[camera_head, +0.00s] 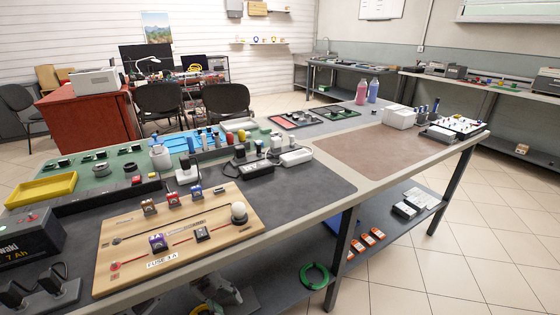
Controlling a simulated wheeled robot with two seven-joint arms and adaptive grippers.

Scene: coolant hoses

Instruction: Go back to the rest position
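Neither of my grippers can be made out in the head view. A grey and dark shape with a bit of yellow (215,292) shows at the bottom edge, below the table's front edge. It is cut off, and I cannot tell what it is. The long workbench (385,192) runs from the lower left to the right. On its near part lies a wooden board (135,252) with small fuse blocks, a white knob and a "FUSE 1A" label.
A black battery (28,238) and dark clips on a grey base (50,296) sit at the near left. A yellow tray (42,189) is behind them. A green hose ring (315,276) lies on the lower shelf. The tiled floor (480,260) at right is clear.

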